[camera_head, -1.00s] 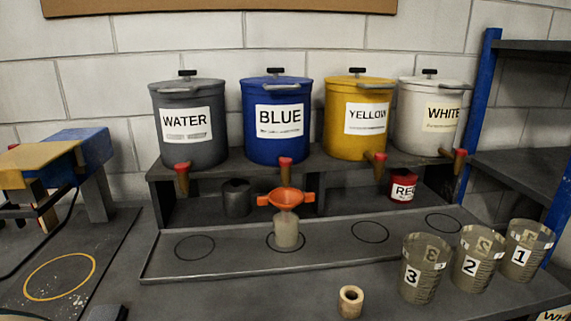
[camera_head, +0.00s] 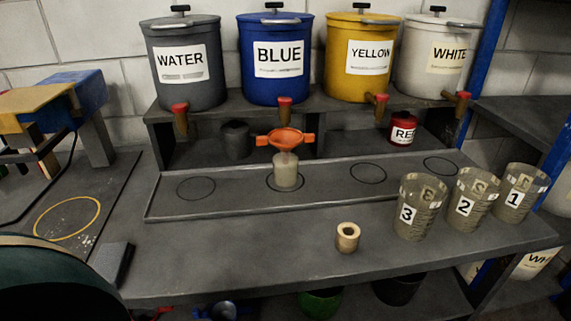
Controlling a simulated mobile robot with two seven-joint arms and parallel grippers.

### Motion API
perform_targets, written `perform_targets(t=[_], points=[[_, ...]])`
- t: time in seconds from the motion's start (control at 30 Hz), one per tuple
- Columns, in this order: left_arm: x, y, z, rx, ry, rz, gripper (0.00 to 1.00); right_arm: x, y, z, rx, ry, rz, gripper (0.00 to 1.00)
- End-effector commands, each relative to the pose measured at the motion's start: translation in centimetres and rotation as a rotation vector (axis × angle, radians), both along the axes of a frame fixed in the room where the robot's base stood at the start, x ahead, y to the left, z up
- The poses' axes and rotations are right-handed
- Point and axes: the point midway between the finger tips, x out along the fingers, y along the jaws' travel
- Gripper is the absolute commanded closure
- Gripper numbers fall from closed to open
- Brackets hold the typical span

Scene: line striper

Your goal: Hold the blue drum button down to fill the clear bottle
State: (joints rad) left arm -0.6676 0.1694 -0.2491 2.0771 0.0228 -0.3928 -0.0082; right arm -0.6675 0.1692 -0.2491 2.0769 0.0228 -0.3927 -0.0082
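The blue drum (camera_head: 275,85) stands on the raised shelf between the water drum and the yellow drum. Its red-capped button (camera_head: 285,101) sits on a brown spout at the drum's lower front. The clear bottle (camera_head: 286,176) stands upright on the tray below that spout, over a marked circle. An orange funnel (camera_head: 286,139) sits in the bottle's mouth, beneath the spout and apart from it. The bottle looks pale and cloudy; I cannot tell a liquid level. Neither of my grippers shows in the view.
Grey water (camera_head: 180,90), yellow (camera_head: 355,85) and white (camera_head: 428,80) drums share the shelf (camera_head: 225,108). Numbered cups 3 (camera_head: 421,215), 2 (camera_head: 468,205) and 1 (camera_head: 520,200) stand at the right.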

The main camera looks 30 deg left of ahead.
Motion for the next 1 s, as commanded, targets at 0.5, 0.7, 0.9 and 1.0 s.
perform_targets(t=[0.5,0.7,0.9,1.0], points=[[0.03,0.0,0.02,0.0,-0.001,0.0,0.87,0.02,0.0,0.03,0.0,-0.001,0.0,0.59],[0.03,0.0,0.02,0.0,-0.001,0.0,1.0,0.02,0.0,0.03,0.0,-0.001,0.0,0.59],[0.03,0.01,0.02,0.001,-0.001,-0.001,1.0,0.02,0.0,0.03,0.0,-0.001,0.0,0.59],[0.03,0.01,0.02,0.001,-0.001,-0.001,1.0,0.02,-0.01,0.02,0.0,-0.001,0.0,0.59]])
